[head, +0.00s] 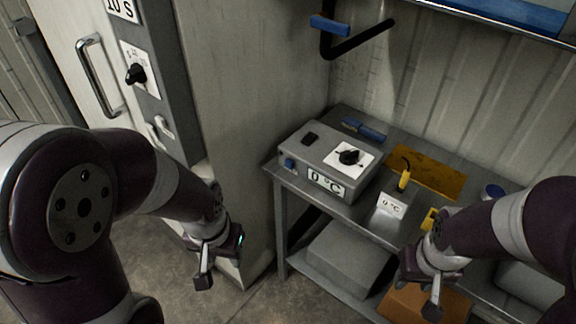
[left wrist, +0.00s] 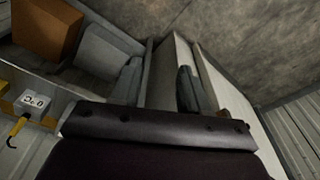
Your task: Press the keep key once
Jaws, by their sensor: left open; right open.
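A grey control box (head: 325,165) sits on a metal bench, with a "0 °C" display (head: 326,182) on its front. On the box are a black key (head: 310,139) on top, a blue key (head: 289,163) at the front left and a black dial knob (head: 350,157) on a white plate. I cannot read which key is the keep key. My left gripper (head: 222,262) is open and empty, left of the bench and lower than the box. My right gripper (head: 420,292) is open and empty in front of the bench's right part.
A tall cabinet with a handle (head: 99,75), a dial (head: 136,74) and a "10 S" sign (head: 121,7) stands left. A yellow probe (head: 404,179) and a small "0 °C" readout (head: 391,206) are on the bench. An orange box (head: 400,305) is below.

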